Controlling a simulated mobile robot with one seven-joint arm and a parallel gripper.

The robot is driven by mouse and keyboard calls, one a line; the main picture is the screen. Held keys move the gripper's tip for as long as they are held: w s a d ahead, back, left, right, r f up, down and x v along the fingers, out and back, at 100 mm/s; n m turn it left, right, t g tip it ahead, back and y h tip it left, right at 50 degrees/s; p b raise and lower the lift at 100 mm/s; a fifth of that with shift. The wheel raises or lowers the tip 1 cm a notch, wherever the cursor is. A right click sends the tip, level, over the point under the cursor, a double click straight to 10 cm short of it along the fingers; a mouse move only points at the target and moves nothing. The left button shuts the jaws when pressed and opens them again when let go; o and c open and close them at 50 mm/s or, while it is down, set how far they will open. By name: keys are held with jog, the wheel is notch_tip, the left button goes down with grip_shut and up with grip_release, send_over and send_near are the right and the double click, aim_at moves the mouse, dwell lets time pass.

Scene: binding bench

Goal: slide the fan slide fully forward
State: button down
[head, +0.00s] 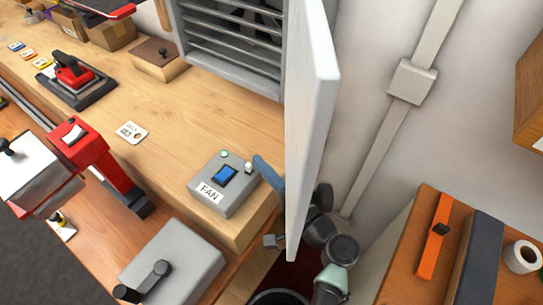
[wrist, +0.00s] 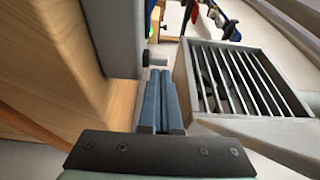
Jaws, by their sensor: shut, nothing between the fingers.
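The fan box (head: 240,190) is a grey box labelled FAN near the bench's front right corner. A blue slide (head: 225,174) sits in a dark frame on its top. My gripper (head: 257,160) is shut and empty, its blue fingers just right of the box, by a small pale knob (head: 249,168). In the wrist view the shut fingers (wrist: 160,78) point away beside a grey wall (wrist: 112,35) that looks like the box's side. A dark round knob (wrist: 145,58) is close to the fingertips. The slide is not visible there. I cannot tell whether the fingers touch the box.
A white upright panel (head: 312,120) stands right of the fan box and hides much of my arm. A louvred grey cabinet (head: 235,55) is behind; a slatted vent (wrist: 240,80) is right of the fingers in the wrist view. A grey lever box (head: 175,265) lies in front.

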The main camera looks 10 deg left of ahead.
jog(key=shift+s+a, duration=0.1)
jog(key=shift+s, duration=0.05)
jog(key=s, duration=0.2)
jog(key=s+a, duration=0.1)
jog(key=s, duration=0.1)
jog(key=s+a, duration=0.1)
jog(key=s, duration=0.1)
jog(key=shift+a+p, duration=0.25)
jog(key=shift+p, duration=0.05)
jog(key=b+v, duration=0.2)
jog(key=v, duration=1.1)
jog(key=shift+w, duration=0.1)
dwell(0.4)
